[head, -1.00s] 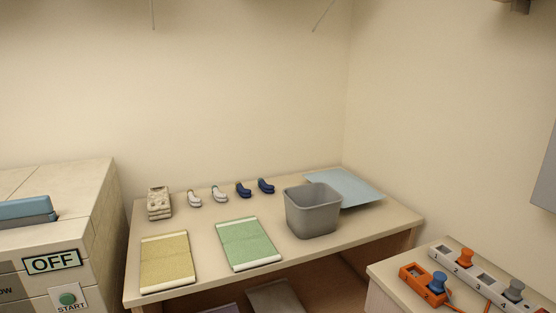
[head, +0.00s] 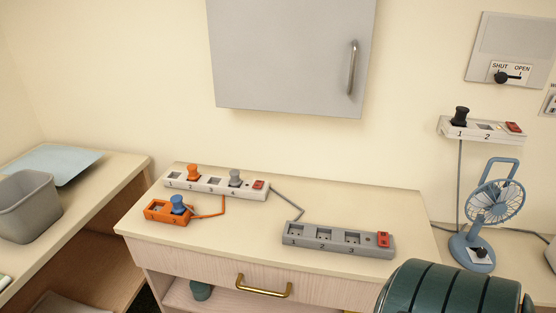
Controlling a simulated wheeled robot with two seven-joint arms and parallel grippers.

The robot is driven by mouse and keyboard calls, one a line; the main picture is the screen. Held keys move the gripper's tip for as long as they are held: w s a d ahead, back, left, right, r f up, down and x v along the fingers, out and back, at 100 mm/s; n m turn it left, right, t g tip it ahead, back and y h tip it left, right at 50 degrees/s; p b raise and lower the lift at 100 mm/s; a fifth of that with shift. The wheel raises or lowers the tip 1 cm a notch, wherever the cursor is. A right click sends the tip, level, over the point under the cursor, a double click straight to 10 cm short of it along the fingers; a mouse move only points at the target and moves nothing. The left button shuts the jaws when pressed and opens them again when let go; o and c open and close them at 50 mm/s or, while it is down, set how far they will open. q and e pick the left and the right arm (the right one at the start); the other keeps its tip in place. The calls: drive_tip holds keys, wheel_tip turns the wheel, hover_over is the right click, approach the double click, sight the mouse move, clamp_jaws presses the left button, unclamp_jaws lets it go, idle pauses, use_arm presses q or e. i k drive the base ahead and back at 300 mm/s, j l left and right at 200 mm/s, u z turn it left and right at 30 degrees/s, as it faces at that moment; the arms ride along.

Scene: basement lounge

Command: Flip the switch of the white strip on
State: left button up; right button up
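A long white strip (head: 215,184) with numbered sockets lies at the back of the counter. An orange plug (head: 193,172) and a grey plug (head: 235,177) stand in it, and a red switch (head: 258,185) is at its right end. I cannot tell which way this switch is set. A shorter white strip (head: 483,130) is on the wall at the right, with a black plug (head: 461,115) and a red switch (head: 514,127). Neither of my grippers is in view.
An orange strip (head: 157,211) with a blue plug (head: 178,204) and a grey strip (head: 337,240) with a red switch lie on the counter (head: 240,222). A grey cabinet (head: 285,50) hangs above. A blue fan (head: 497,200) and a dark green banded object (head: 452,291) are at right.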

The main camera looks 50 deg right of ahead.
sight(258, 183)
drive_tip(key=z, duration=1.4)
